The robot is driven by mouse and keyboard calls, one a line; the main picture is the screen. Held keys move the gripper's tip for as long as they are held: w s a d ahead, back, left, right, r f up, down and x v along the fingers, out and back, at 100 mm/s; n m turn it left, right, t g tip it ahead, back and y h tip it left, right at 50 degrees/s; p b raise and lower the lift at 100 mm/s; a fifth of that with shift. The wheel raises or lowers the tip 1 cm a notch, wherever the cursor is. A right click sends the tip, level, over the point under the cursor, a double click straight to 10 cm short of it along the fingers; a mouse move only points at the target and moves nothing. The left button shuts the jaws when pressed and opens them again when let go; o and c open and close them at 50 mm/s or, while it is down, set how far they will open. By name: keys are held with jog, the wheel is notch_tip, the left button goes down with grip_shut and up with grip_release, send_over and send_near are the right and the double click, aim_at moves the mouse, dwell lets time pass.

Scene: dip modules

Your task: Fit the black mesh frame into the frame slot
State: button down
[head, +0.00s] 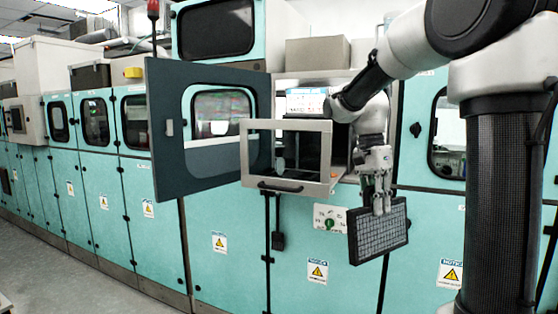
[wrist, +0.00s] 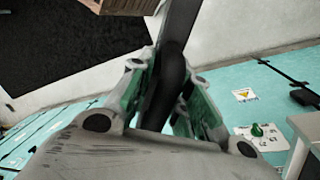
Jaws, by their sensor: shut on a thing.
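The black mesh frame (head: 378,234) hangs below my gripper (head: 381,207) in the head view, slightly tilted, in front of the teal cabinet doors. My gripper points down and is shut on the frame's top edge. In the wrist view, the fingers of my gripper (wrist: 168,105) close on a dark bar-like part of the frame (wrist: 176,30). The frame is held clear of the machine, right of and below the grey-rimmed window panel (head: 246,160). I cannot make out the frame slot; the machine's opening is partly hidden behind that panel and my arm.
A dark door (head: 170,165) with a window stands swung open at the left of the opening. The grey-rimmed panel juts out with a black handle (head: 281,187). A row of teal cabinets (head: 215,270) runs along the wall. Floor at lower left (head: 60,285) is clear.

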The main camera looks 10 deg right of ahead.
jog(key=w+a+f+n, duration=0.3)
jog(key=f+n, duration=0.2)
jog(key=f, duration=0.5)
jog(key=w+a+f+n+t+h, duration=0.1)
jog(key=w+a+f+n, duration=0.2)
jog(key=f, duration=0.7)
jog(key=w+a+f+n+t, duration=0.1)
jog(key=w+a+f+n, duration=0.2)
jog(key=f, duration=0.7)
jog(key=w+n, duration=0.2)
jog(key=n, duration=0.2)
jog(key=shift+a+f+h, duration=0.3)
jog(key=shift+a, duration=0.05)
